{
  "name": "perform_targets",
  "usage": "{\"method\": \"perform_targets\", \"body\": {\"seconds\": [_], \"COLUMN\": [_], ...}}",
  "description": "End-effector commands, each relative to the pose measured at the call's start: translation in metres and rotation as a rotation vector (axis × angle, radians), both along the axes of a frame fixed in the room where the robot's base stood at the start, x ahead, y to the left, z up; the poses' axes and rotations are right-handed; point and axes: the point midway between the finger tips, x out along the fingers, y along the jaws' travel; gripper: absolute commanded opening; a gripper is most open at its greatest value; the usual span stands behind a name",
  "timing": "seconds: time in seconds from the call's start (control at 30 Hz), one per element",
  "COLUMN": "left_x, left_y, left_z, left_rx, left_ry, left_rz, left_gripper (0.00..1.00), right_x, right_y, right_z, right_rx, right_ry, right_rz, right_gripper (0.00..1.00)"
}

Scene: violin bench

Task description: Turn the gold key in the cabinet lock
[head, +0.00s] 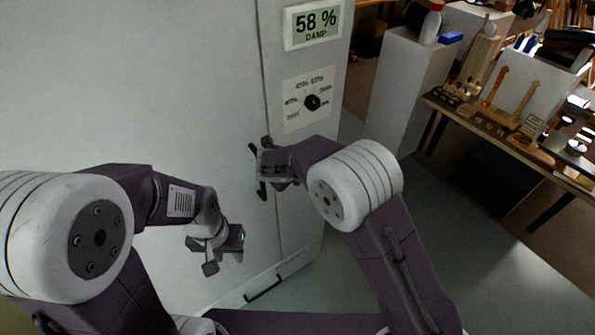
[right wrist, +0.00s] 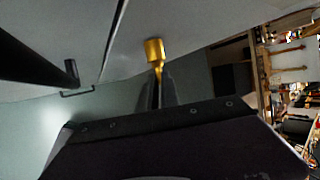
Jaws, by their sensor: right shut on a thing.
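The pale cabinet (head: 130,80) fills the left and middle of the head view. In the right wrist view, the gold key (right wrist: 155,50) shows as a short gold cylinder with a thin gold stem running down between my right gripper's fingers (right wrist: 160,90). That gripper is shut on the stem. In the head view my right gripper (head: 270,162) is at the cabinet front beside the black door handle (head: 261,187), and it hides the key and lock. My left gripper (head: 226,252) is open and empty, low in front of the cabinet door.
Above my right gripper are a dial panel (head: 309,100) with a black knob and a display (head: 314,23) reading 58 % damp. A black bracket (head: 263,287) is low on the cabinet. A white pedestal (head: 405,85) and a bench (head: 510,140) with violin parts stand right.

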Motion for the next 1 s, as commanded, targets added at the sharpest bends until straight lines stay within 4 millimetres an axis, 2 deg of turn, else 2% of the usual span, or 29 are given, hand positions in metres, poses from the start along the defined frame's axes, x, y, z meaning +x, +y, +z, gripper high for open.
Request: {"method": "perform_targets", "body": {"seconds": [0.1, 1.0], "left_x": [0.000, 0.000], "left_y": [0.000, 0.000], "left_z": [0.012, 0.067], "left_rx": [0.000, 0.000], "left_ry": [0.000, 0.000], "left_rz": [0.000, 0.000], "left_gripper": [0.36, 0.36], "right_x": [-0.001, 0.002], "right_y": [-0.001, -0.004], "right_z": [0.002, 0.005], "right_rx": [0.014, 0.137], "right_ry": [0.017, 0.102], "right_rz": [-0.001, 0.000], "right_gripper": [0.00, 0.00]}}
